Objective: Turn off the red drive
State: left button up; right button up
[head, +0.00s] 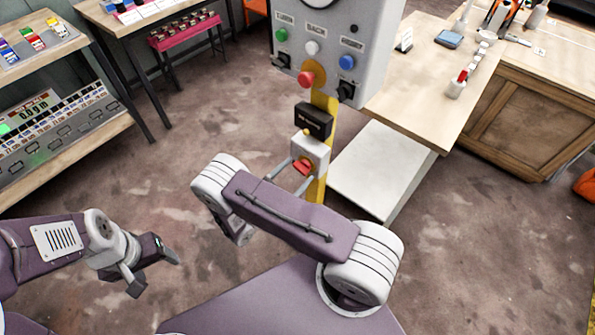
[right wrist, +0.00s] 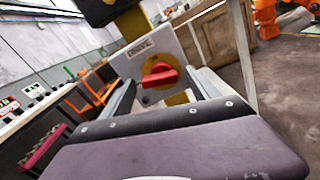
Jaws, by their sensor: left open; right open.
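The red drive switch is a red rotary handle (right wrist: 160,75) on a yellow disc, on a pale grey box (right wrist: 142,52) with a small label, perhaps "DRIVE". Its handle lies near level in the right wrist view. In the head view the red handle (head: 302,167) shows low on the box (head: 313,149), on a yellow post (head: 322,100). My right gripper (head: 292,174) is open in front of the box, one finger on each side of the handle, with no clear contact. It also shows in the right wrist view (right wrist: 166,88). My left gripper (head: 155,271) is open and empty above the floor.
Above the box are a black unit (head: 313,119) and a grey panel (head: 335,50) with green, white, blue and red buttons. A white block (head: 375,170) and a wooden bench (head: 425,95) stand to the right. Shelves (head: 75,130) stand left. Floor between is clear.

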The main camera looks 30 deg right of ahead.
jog(key=shift+w+d, duration=0.2)
jog(key=shift+d, duration=0.15)
jog(key=shift+c, duration=0.3)
jog(key=c, duration=1.3)
jog(key=shift+n, duration=1.6)
jog(key=o, duration=1.4)
jog(key=shift+f, duration=0.1)
jog(key=shift+c, duration=0.2)
